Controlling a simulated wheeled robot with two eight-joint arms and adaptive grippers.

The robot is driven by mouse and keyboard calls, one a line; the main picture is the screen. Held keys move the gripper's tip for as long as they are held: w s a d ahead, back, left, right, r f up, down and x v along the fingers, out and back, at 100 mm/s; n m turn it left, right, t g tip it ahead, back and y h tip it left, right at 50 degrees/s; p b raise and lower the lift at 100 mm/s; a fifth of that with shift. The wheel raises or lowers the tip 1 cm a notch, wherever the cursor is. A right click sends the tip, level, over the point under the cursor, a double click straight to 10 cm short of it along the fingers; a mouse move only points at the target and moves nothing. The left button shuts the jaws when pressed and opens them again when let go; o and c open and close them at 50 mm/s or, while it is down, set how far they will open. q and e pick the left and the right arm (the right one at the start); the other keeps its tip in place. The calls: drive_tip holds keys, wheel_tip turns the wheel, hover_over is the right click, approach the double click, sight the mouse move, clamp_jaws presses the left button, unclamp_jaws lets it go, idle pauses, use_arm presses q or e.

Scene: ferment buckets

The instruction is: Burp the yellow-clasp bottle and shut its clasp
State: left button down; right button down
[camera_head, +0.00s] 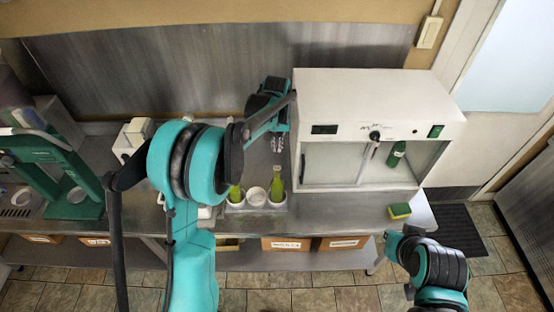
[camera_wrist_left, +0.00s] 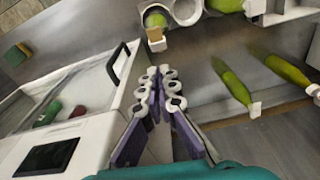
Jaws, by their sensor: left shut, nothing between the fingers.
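Two green bottles stand in white holders in front of my left arm in the head view: one (camera_head: 277,188) to the right, one (camera_head: 236,193) partly behind my arm. In the left wrist view a green bottle (camera_wrist_left: 155,18) stands in a white holder with a tan piece by it; I cannot tell if this is the yellow clasp. My left gripper (camera_head: 278,143) is above the counter behind the bottles, beside the cabinet. In the left wrist view its fingertips (camera_wrist_left: 160,88) are together and empty, apart from the bottles. My right arm is at lower right; its gripper is not discernible.
A white cabinet (camera_head: 380,95) stands close right of my left gripper, with a green bottle (camera_head: 397,153) inside. An empty-looking white cup (camera_head: 257,195) sits between the bottles. A sponge (camera_head: 400,211) lies at the counter's front edge. A green machine (camera_head: 50,170) stands left.

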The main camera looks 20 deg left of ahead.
sight(276, 168)
use_arm(q)
drive_tip(key=f, duration=0.1)
drive_tip(key=s+f, duration=0.1)
drive_tip(key=f, duration=0.2)
drive_tip(key=shift+s+d+f+p, duration=0.1)
drive_tip(key=shift+s+f+p, duration=0.2)
drive_tip(key=shift+s+f, duration=0.4)
drive_tip(key=shift+f, duration=0.1)
drive_tip(key=shift+d, duration=0.1)
drive_tip(key=shift+s+f+t+b, duration=0.15)
drive_tip(key=shift+s+t+b, duration=0.15)
drive_tip(key=shift+t+b, duration=0.15)
drive_tip(key=shift+s+d+f+t+b, duration=0.1)
drive_tip(key=shift+s+f+t+b, duration=0.3)
drive_tip(key=shift+b, duration=0.5)
drive_tip(key=shift+s+d+f+t+y+b, duration=0.15)
drive_tip(key=shift+s+f+t+b, duration=0.55)
drive_tip(key=shift+b, duration=0.7)
drive_tip(key=shift+s+f+t+y+b, duration=0.3)
drive_tip(key=shift+f+t+b, duration=0.15)
drive_tip(key=shift+t+b, duration=0.8)
drive_tip(key=shift+s+d+f+t+y+b, duration=0.15)
drive_tip(key=shift+s+f+t+b, duration=0.4)
drive_tip(key=shift+b, duration=1.05)
